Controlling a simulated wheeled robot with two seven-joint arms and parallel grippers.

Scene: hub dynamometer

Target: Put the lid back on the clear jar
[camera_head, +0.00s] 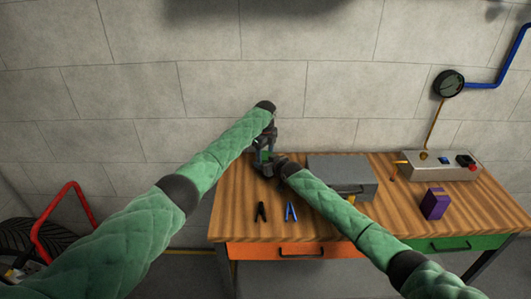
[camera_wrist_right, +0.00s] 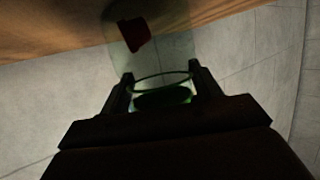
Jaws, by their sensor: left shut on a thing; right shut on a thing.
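The clear jar (camera_wrist_right: 173,47) shows in the right wrist view as a see-through cylinder with a dark red thing in or behind it. My right gripper (camera_wrist_right: 160,80) is shut around the jar near its rim. A dark green disc, which looks like the lid (camera_wrist_right: 163,98), shows at that end between the fingers; whether it touches the rim I cannot tell. In the head view my left gripper (camera_head: 265,150) points down just above my right gripper (camera_head: 270,166), over the back left of the bench. The left gripper is shut, seemingly on the lid; the grippers largely hide jar and lid.
The wooden bench (camera_head: 330,220) holds a grey case (camera_head: 341,176), black pliers (camera_head: 261,212), blue pliers (camera_head: 291,211), a purple box (camera_head: 434,204) and a control box (camera_head: 440,168). The wall is close behind.

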